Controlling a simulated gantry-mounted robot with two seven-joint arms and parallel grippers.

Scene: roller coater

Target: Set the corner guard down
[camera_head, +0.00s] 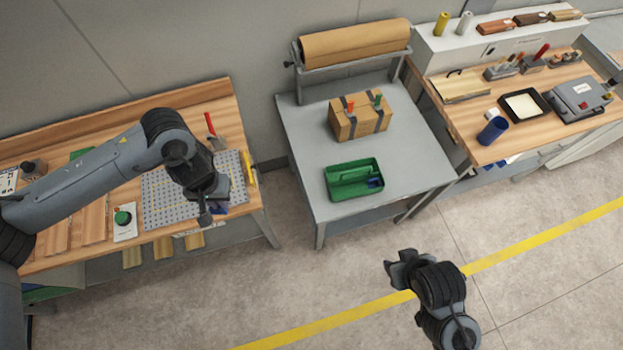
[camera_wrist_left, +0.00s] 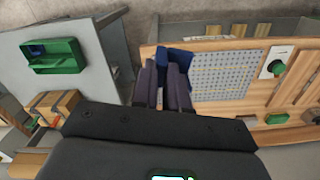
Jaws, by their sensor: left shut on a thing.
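My left gripper (camera_head: 207,210) is above the right front part of the left workbench. It is shut on a blue corner guard (camera_wrist_left: 176,57), which shows at the fingertips in the left wrist view. In the head view only a bit of the blue guard (camera_head: 219,208) shows beside the fingers. I cannot tell whether the guard touches the bench. A grey perforated plate (camera_head: 165,205) lies on the bench beside and partly under the gripper. My right gripper (camera_head: 393,268) hangs over open floor, away from the benches; its jaw gap is unclear.
A green tray (camera_head: 345,190) with a small blue piece inside stands on the grey table (camera_head: 410,165). Behind it is a strapped cardboard box (camera_head: 345,125) below a paper roll (camera_head: 355,43). A red-handled tool (camera_head: 211,125) and a green button (camera_head: 123,217) are on the left bench.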

